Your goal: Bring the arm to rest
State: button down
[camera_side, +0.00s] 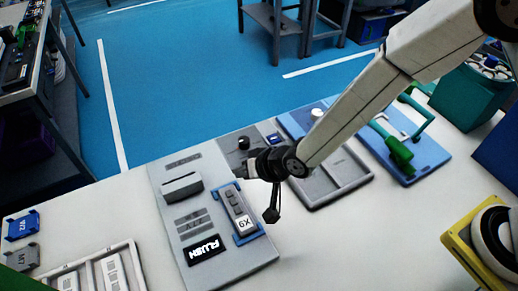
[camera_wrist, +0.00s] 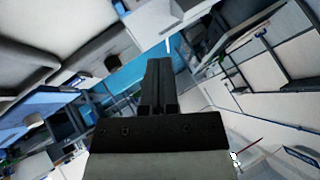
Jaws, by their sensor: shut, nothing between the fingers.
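My gripper (camera_side: 240,171) is at the end of my white arm, above the grey test panel (camera_side: 222,262) in the side view. It points to the left, with a dark part hanging below the wrist. In the wrist view my gripper's dark fingers (camera_wrist: 159,65) are together with nothing between them. Behind them the wrist view shows the room at a steep tilt, not the panel.
A grey tray (camera_side: 345,185), a blue board (camera_side: 428,160) with green handles and a yellow fixture (camera_side: 459,239) stand to the right. White table is bare in front.

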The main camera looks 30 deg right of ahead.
jog(key=d+r+g+h, duration=0.1)
jog(key=d+r, duration=0.2)
jog(key=d, duration=0.5)
jog(key=d+r+g+h, duration=0.1)
jog(key=d+r, duration=0.1)
jog(key=d, duration=0.6)
jog(key=s+d+r+n+g+h, duration=0.1)
jog(key=s+d+r+g+h, duration=0.1)
jog(key=s+d, duration=0.9)
jog(key=d+r, duration=0.1)
jog(key=d, duration=0.3)
jog(key=shift+s+r+n+g+h, duration=0.2)
jog(key=shift+n+g+h, duration=0.1)
